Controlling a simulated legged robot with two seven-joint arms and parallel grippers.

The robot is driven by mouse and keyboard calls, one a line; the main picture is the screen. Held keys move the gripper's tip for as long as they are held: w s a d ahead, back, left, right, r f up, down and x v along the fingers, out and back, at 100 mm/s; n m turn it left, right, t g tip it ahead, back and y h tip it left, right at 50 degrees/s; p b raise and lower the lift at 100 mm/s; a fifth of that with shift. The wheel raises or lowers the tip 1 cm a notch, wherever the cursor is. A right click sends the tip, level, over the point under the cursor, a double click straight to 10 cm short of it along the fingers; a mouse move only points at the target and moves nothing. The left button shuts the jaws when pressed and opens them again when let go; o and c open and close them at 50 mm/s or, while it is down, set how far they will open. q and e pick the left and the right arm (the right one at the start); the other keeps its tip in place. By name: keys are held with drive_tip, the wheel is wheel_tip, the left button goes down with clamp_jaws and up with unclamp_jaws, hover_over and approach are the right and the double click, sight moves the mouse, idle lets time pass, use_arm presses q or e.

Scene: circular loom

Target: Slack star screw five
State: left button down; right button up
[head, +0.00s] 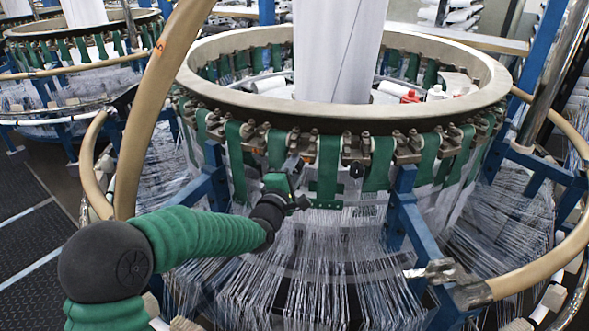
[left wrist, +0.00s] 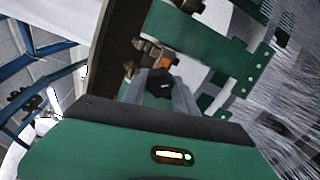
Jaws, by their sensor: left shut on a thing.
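My left gripper (head: 293,167) is at the front of the loom's ring, just below its rim. In the left wrist view its two grey fingers (left wrist: 162,88) are closed around a small black star screw (left wrist: 160,80), beside an orange part on the ring's hardware. The fingers and gripper body hide this screw in the head view. Another black knob (head: 357,171) hangs under the ring to the right of the gripper, apart from it. My right gripper is in neither view.
The circular loom's pale ring (head: 235,108) carries green straps (head: 328,160) close on both sides of my gripper. Blue posts (head: 403,205) and dense thread strands (head: 310,265) lie around and below. A tan hoop (head: 150,110) rises near my left arm.

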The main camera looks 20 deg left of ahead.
use_arm(q)
drive_tip(key=shift+f+m, duration=0.4)
drive_tip(key=c, duration=1.1)
unclamp_jaws()
drive_tip(key=shift+r, duration=0.1)
drive_tip(key=shift+o, duration=0.5)
drive_tip(key=shift+a, duration=0.1)
drive_tip(key=shift+r, duration=0.1)
drive_tip(key=s, duration=0.7)
drive_tip(key=shift+a, duration=0.15)
